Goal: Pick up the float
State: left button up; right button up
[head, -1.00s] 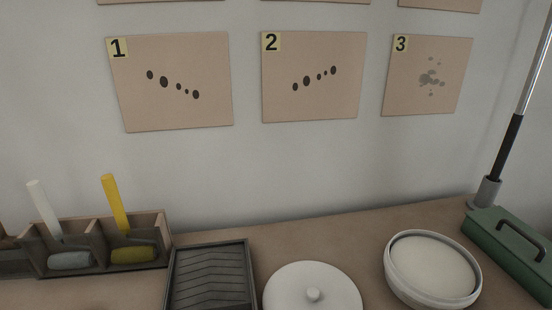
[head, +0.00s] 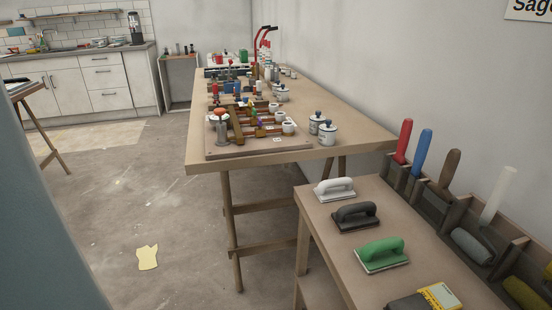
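Three hand floats sit in a row on the near wooden table (head: 322,206) in the head view. The farthest is a white float (head: 336,188), then a dark grey or black float (head: 356,215), then a green float (head: 382,253) nearest to me. Each has a flat base and a raised handle on top. All three rest apart on the tabletop, handles up. Neither of my grippers is in view.
A rack with a red handle (head: 403,142), a blue handle (head: 421,152), a brown handle (head: 449,172) and a white-handled roller (head: 497,195) stands along the wall. A yellow-and-black item (head: 438,296) lies nearest. A longer cluttered table (head: 240,162) stands behind. Floor at left is mostly clear.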

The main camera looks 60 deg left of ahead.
aim_at(337, 189)
jog(key=u, duration=1.3)
jog(key=z, duration=2.05)
jog(key=u, duration=2.05)
